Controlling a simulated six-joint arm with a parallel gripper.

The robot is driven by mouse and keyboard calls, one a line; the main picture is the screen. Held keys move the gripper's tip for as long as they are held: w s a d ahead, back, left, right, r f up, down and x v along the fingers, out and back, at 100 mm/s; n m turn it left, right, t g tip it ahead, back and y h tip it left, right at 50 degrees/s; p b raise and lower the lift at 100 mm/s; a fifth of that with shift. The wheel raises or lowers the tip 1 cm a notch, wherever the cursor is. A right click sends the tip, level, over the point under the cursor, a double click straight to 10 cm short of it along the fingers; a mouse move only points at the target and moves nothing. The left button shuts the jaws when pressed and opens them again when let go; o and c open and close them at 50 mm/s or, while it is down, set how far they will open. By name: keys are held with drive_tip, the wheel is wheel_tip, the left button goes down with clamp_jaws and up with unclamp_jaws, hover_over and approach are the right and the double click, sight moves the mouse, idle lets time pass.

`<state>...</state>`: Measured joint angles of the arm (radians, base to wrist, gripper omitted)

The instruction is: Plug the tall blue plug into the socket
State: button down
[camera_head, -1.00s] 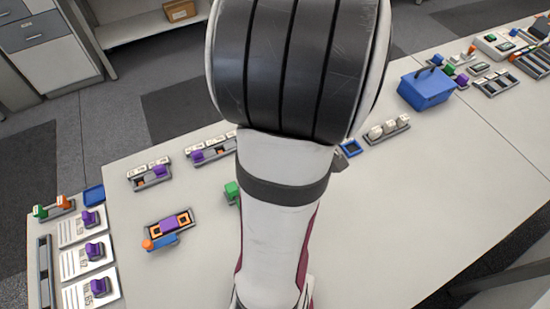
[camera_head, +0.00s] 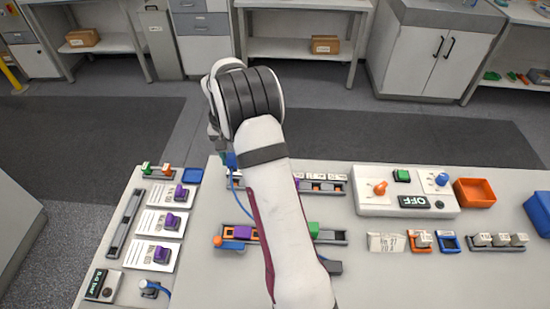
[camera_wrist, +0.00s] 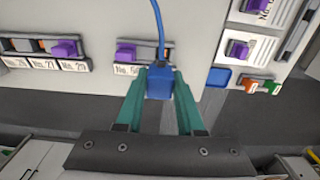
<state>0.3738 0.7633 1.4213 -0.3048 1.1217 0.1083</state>
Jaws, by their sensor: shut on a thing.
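My gripper (camera_wrist: 160,92) has teal fingers shut on a blue plug (camera_wrist: 160,82) in the wrist view. A blue cable (camera_wrist: 160,25) runs from the plug. In the head view the held plug (camera_head: 231,160) shows over the table's back left part, with my arm hiding most of the gripper. The plug is just beside a rack with a purple block (camera_wrist: 127,53); whether it touches anything is unclear. Another blue piece (camera_head: 150,288) with a cable sits at the front left. I cannot tell which fixture is the socket.
Cards with purple switches (camera_head: 172,221) line the left edge, beside a blue tray (camera_head: 192,176). A rack with a purple block and a blue piece (camera_head: 232,246) lies in front. A white panel reading OFF (camera_head: 378,207) and an orange bin (camera_head: 475,193) stand right.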

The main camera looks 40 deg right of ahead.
drive_tip(key=shift+w+a+f, duration=0.15)
drive_tip(key=shift+w+a, duration=0.05)
drive_tip(key=shift+a, duration=0.05)
drive_tip(key=shift+f, duration=3.3)
drive_tip(key=shift+f, duration=0.2)
drive_tip(key=shift+c, duration=2.2)
unclamp_jaws()
